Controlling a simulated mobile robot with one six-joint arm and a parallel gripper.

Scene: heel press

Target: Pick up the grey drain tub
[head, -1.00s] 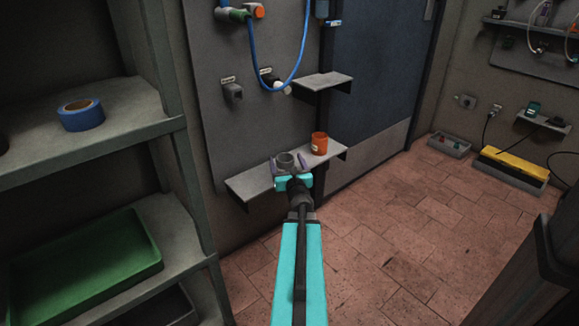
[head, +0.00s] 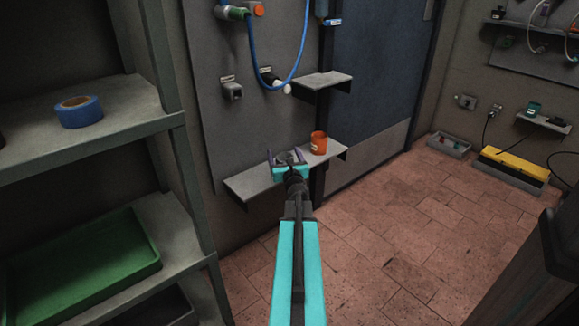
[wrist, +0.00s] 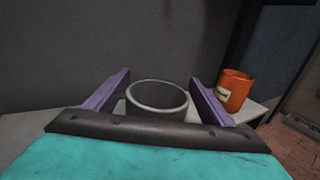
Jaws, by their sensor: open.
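The grey drain tub (wrist: 157,97) is a round open cup standing upright on a small wall shelf (wrist: 32,126), with its rim showing in the wrist view. My gripper (wrist: 160,90) is open, with its two purple fingers on the left and right of the tub. I see gaps between the fingers and the tub's walls in the wrist view. In the head view my gripper (head: 286,155) is over the shelf (head: 252,183), and the tub is mostly hidden behind it. The tub's lower part is hidden by the dark palm edge in the wrist view.
An orange labelled cup (head: 319,143) stands on the same shelf, just right of my gripper; it also shows in the wrist view (wrist: 234,91). A higher shelf (head: 323,81) and a blue hose (head: 304,40) are above. A rack at left holds blue tape (head: 79,112) and a green tray (head: 84,260).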

